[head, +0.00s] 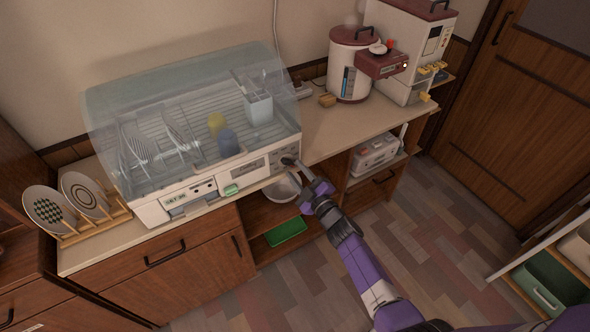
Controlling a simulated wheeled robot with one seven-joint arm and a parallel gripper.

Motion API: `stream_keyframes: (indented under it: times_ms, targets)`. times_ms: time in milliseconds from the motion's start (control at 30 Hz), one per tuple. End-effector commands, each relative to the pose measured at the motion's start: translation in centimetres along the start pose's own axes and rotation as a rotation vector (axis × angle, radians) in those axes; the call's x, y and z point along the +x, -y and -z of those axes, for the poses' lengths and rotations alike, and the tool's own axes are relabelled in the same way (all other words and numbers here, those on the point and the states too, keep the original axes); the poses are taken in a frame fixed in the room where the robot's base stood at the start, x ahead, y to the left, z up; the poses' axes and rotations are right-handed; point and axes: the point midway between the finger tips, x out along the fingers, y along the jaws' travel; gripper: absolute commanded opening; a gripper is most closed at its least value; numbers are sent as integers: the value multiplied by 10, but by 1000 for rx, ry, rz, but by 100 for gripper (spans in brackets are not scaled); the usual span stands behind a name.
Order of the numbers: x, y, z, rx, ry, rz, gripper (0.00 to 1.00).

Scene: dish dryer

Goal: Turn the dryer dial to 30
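The dish dryer (236,178) stands on the counter under a clear, closed-looking dome lid. Its dial (287,160) is at the right end of the white front panel, small and partly hidden by my gripper. My gripper (293,163) reaches up from the lower right, its tips at or very near the dial. I cannot tell whether the fingers touch it, or whether they are open or shut. The dial's numbers and setting are too small to read.
A plate rack (85,232) stands left. A bowl (283,188) sits below my gripper. Floor in front is clear.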

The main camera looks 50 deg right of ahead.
Motion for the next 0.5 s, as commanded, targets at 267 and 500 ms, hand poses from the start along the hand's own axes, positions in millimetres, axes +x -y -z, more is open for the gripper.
stream_keyframes:
  times_ms: [267, 500]
  targets:
    - [-45, 2, -1, -1, 1, 2, 35]
    - [-62, 0, 0, 0, 1, 1, 35]
